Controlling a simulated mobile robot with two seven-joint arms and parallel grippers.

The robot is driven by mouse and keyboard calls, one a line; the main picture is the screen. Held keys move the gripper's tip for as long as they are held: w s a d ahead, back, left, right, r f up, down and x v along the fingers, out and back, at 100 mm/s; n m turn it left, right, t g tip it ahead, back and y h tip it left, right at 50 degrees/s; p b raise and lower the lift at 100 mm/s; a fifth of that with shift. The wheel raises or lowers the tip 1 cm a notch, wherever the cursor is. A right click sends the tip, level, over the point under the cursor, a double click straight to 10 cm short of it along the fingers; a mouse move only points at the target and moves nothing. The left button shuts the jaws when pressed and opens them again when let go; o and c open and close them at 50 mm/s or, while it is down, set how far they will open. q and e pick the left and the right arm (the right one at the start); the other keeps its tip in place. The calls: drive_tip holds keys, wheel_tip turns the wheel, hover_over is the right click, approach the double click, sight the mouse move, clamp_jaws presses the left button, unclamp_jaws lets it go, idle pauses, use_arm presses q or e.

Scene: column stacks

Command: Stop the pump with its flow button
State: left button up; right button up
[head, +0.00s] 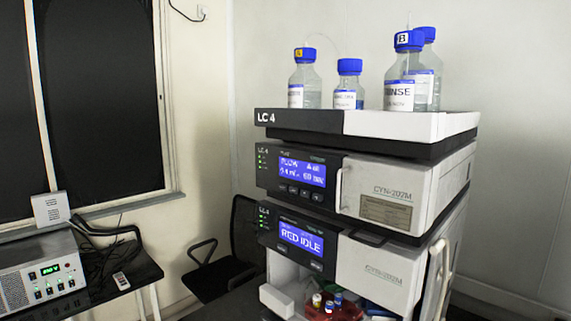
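The stack marked LC 4 stands right of centre. Its upper module, which appears to be the pump (390,190), has a lit blue display (303,171) with the word FLOW and smaller figures that are hard to read. A row of small dark buttons (304,192) lies under this display. Their labels are too small to read, so I cannot tell which is the flow button. Small green lights show at the module's left edge. Neither of my grippers is in view.
A lower module (375,275) shows RED IDLE. Several blue-capped bottles (401,95) stand on the top tray (390,124). A red bowl (330,310) with vials is below. A black chair (225,270) and a table with a grey instrument (42,275) stand left.

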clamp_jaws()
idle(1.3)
